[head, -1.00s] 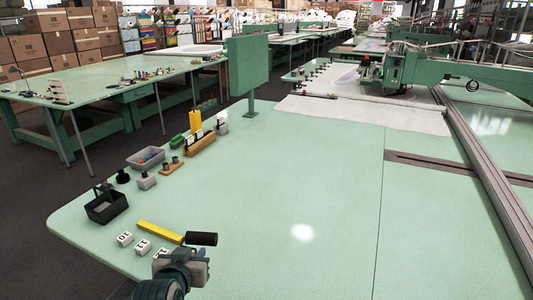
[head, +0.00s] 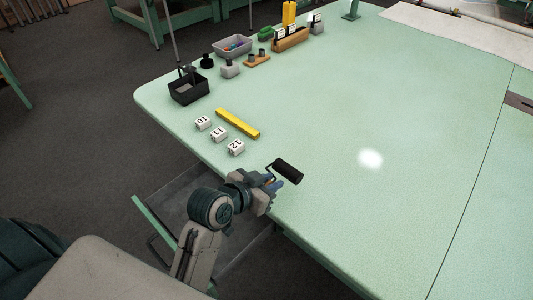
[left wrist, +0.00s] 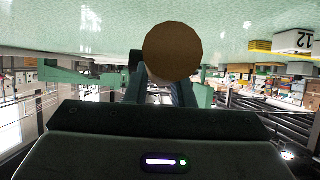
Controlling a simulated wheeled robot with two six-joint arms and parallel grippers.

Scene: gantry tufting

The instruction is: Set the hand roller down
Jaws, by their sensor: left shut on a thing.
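The hand roller (head: 288,171) has a black cylinder on a bent wire frame. In the head view it is at the near edge of the green table (head: 330,130), right of the block marked 12. My left gripper (head: 269,184) is shut on its handle, which it mostly hides. In the left wrist view a round brown end (left wrist: 172,52), apparently of the handle, shows between the fingers. I cannot tell whether the roller touches the table. My right gripper is not in view.
White number blocks (head: 219,134) and a yellow bar (head: 238,123) lie left of the roller. Farther back are a black bin (head: 188,88), a grey tray (head: 232,46) and a wooden rack (head: 291,39). The table right of the roller is clear.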

